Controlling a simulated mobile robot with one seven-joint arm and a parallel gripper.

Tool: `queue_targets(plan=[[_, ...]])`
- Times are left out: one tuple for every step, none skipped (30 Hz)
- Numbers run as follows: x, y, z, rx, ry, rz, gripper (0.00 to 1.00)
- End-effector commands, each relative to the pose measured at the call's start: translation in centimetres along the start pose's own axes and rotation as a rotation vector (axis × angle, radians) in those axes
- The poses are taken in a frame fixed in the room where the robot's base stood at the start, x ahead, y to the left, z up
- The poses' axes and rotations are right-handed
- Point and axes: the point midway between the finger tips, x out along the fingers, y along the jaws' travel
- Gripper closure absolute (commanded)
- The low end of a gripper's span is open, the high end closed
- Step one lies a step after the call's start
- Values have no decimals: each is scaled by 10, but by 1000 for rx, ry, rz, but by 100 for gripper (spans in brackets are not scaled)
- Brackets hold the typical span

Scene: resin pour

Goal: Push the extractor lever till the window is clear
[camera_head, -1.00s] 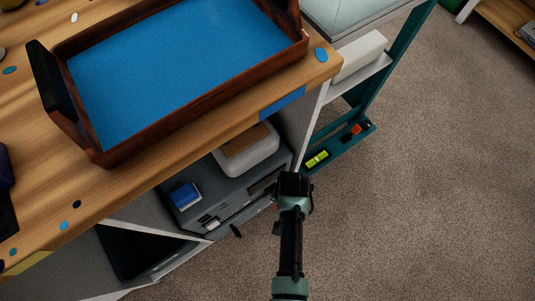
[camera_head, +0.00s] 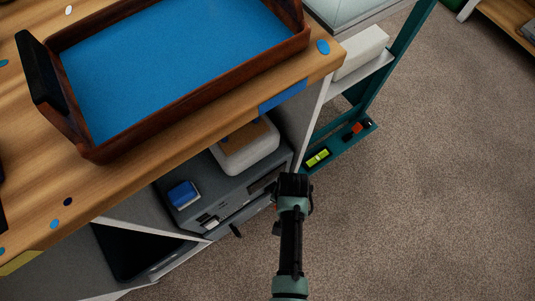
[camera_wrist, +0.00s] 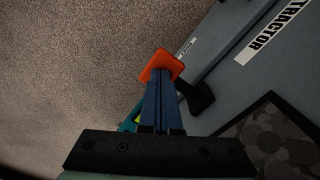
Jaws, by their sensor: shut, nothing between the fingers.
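The extractor is a grey unit (camera_head: 246,181) under the wooden table. Its lettered label (camera_wrist: 270,35) shows at upper right in the wrist view. A dark-framed window (camera_wrist: 272,138) at lower right there shows rounded grey cloudy patches. My gripper (camera_wrist: 163,85) is shut and empty, at the unit's right end in the head view (camera_head: 294,182). An orange square piece is at its tips; whether they touch the lever I cannot tell.
A wooden tray with blue bottom (camera_head: 180,60) stands on the table above. A teal shelf (camera_head: 335,150) right of the unit holds a yellow-green item (camera_head: 318,157) and an orange-black item (camera_head: 355,128). Carpeted floor (camera_head: 440,200) on the right is clear.

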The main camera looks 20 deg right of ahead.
Motion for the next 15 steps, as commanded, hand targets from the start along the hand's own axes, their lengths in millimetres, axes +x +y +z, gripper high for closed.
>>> queue_targets(plan=[[4, 0, 0, 0, 1, -1, 100], [6, 0, -1, 0, 2, -1, 100], [8, 0, -1, 0, 2, -1, 100], [10, 0, -1, 0, 2, -1, 100], [11, 0, -1, 0, 2, -1, 100], [13, 0, -1, 0, 3, -1, 100], [15, 0, -1, 0, 2, -1, 100], [16, 0, -1, 0, 2, -1, 100], [18, 0, -1, 0, 2, -1, 100], [20, 0, -1, 0, 2, -1, 100], [17, 0, -1, 0, 2, -1, 100], [17, 0, -1, 0, 2, -1, 100], [17, 0, -1, 0, 2, -1, 100], [17, 0, -1, 0, 2, -1, 100], [16, 0, 0, 0, 2, 0, 100]])
